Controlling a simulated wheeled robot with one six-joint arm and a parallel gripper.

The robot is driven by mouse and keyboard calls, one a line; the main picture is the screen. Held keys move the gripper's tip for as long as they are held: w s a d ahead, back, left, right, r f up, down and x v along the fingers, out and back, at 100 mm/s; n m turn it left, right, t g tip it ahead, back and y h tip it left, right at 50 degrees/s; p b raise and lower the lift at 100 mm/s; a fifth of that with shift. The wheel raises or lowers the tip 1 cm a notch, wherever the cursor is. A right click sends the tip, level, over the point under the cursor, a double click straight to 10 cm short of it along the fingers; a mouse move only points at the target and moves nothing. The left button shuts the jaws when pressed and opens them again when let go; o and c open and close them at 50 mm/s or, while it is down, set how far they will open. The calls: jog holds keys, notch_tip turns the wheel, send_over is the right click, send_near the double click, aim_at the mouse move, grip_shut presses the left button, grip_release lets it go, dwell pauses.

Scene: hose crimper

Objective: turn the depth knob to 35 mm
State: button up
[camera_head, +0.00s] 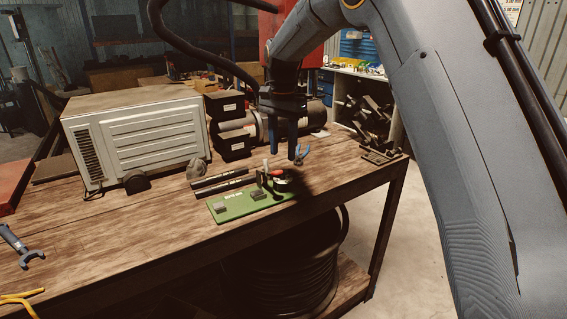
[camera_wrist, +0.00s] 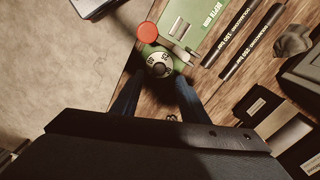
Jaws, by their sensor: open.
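The depth knob (camera_wrist: 160,65) is a round pale dial with dark marks, in the wrist view near the green board (camera_wrist: 207,22). Its numbers are too small to read. A red ball-ended lever (camera_wrist: 147,32) stands beside it. In the head view the green board (camera_head: 226,212) lies on the bench near its front edge, and the small device with the red part (camera_head: 278,173) sits at its right end. My gripper (camera_head: 283,150) points down above that end, its blue fingers apart and empty. In the wrist view my gripper (camera_wrist: 157,88) has its fingers on either side, just below the knob.
Two black hoses (camera_head: 220,183) lie behind the board. A white ribbed machine (camera_head: 150,135) and black boxes (camera_head: 232,140) stand behind. The front left of the bench is mostly free.

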aim_at(283, 170)
jog(key=shift+d+f+p, duration=0.1)
jog(key=shift+f+p, duration=0.65)
jog(key=shift+f, duration=2.2)
grip_shut()
